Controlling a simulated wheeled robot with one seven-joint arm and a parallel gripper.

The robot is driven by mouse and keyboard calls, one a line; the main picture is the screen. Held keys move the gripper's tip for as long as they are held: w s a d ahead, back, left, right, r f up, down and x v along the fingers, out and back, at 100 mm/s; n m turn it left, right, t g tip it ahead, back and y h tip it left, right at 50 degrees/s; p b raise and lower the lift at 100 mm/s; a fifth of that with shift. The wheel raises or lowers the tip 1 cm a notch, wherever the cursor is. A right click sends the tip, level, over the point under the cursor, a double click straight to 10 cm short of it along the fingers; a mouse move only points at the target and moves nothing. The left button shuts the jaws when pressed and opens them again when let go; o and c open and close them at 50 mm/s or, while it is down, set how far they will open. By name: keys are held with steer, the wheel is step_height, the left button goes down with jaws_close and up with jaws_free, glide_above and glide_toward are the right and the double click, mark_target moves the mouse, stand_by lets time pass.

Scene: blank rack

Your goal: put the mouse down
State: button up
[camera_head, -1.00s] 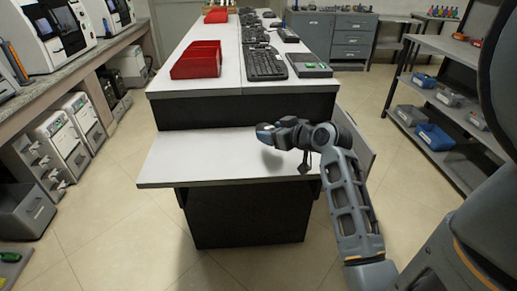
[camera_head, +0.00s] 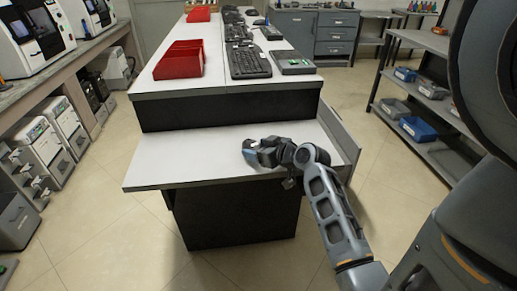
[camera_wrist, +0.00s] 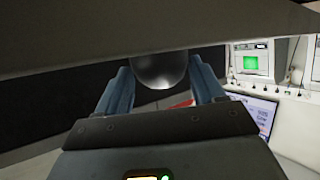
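The mouse is a dark rounded object (camera_wrist: 160,70) between the blue fingers of my gripper (camera_wrist: 160,88) in the wrist view. The fingers lie along both of its sides and appear to grip it. In the head view my gripper (camera_head: 249,153) is low over the white lower shelf (camera_head: 185,165) at the near end of the long table. The mouse is hard to pick out there, and I cannot tell whether it touches the shelf.
The raised tabletop (camera_head: 205,85) behind holds a red bin (camera_head: 179,62), a black keyboard (camera_head: 248,63) and a grey device (camera_head: 293,63). The lower shelf is bare left of my gripper. A rack with blue bins (camera_head: 418,129) stands right; printers (camera_head: 35,35) line the left bench.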

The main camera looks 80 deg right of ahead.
steer(key=o, duration=0.3)
